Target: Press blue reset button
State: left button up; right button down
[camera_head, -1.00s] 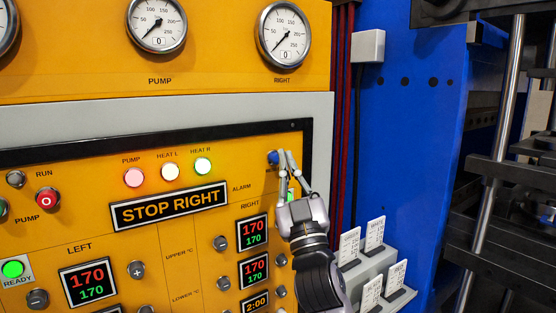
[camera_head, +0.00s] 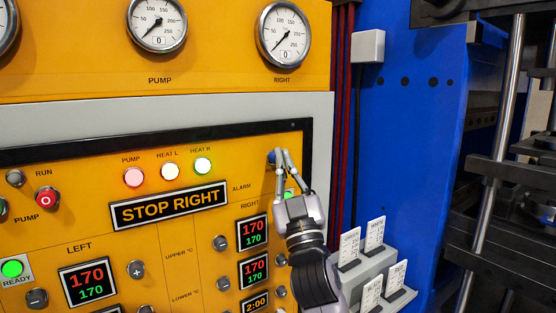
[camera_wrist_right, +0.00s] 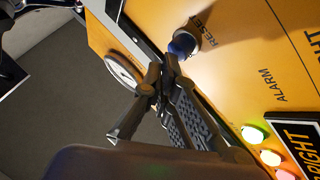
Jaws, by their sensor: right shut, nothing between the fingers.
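The blue reset button (camera_head: 272,157) sits at the upper right of the yellow control panel (camera_head: 180,240). In the right wrist view the blue button (camera_wrist_right: 183,43) shows in its metal ring next to the word RESET. My right gripper (camera_head: 282,153) is shut and empty, with its fingertips right at the button and partly over it. In the right wrist view the fingertips (camera_wrist_right: 172,60) are at the button's lower edge; I cannot tell whether they touch it. My left gripper is not in view.
A STOP RIGHT display (camera_head: 169,206) and lit pump and heat lamps (camera_head: 168,172) are left of my gripper. A red button (camera_head: 47,198) is at far left. Gauges (camera_head: 283,35) sit above. A card rack (camera_head: 370,267) stands at the lower right, before the blue press frame (camera_head: 405,140).

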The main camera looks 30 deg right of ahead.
jog(key=shift+w+a, duration=0.1)
jog(key=shift+w, duration=0.65)
dwell(0.7)
dwell(0.3)
jog(key=shift+s, duration=1.25)
jog(key=shift+f, duration=0.1)
jog(key=shift+s+d+p, duration=0.15)
jog(key=shift+s+p, duration=0.1)
jog(key=shift+s, duration=1)
jog(key=shift+s+d+p, duration=0.15)
jog(key=shift+s+p, duration=0.05)
jog(key=shift+s, duration=1.05)
